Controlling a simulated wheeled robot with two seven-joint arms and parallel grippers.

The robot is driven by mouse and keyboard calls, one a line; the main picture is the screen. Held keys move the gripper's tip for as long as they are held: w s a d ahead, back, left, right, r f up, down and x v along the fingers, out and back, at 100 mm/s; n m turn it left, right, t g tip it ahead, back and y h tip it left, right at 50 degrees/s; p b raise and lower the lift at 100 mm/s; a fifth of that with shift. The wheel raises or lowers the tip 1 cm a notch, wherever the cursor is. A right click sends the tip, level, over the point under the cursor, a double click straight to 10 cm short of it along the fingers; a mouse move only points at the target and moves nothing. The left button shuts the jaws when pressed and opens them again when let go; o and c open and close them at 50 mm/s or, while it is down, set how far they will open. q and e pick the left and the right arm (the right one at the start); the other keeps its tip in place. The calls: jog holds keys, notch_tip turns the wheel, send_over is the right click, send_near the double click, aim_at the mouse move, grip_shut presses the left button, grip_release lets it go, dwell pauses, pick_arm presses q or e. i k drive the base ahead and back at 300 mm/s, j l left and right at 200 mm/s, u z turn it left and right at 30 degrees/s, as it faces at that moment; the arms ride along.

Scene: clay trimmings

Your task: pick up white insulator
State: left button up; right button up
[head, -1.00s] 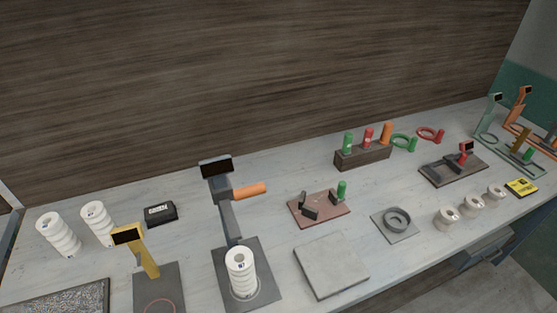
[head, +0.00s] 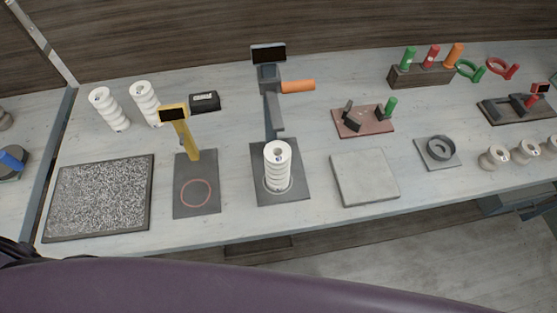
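Three white ribbed insulators show in the head view. One insulator (head: 277,168) stands upright on the dark base plate (head: 299,186) of a grey stand with an orange handle (head: 298,86). Two more, a left insulator (head: 109,109) and its neighbour (head: 146,103), stand at the back left of the table. Neither gripper shows in the head view. A large purple curved surface, probably part of my own body, fills the bottom edge.
A yellow stand (head: 187,139) with a red circle on its plate and a speckled grey mat (head: 99,197) lie left. A black box (head: 204,102) sits behind. A bare grey slab (head: 365,177), a grey ring fixture (head: 440,148) and several small white spools (head: 493,157) lie right.

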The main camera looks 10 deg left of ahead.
aim_at(277, 154)
jog(key=k+j, duration=0.2)
jog(key=j, duration=0.15)
jog(key=k+j, duration=0.2)
jog(key=j, duration=0.15)
jog(key=k+j, duration=0.2)
jog(key=j, duration=0.15)
jog(key=z, duration=0.05)
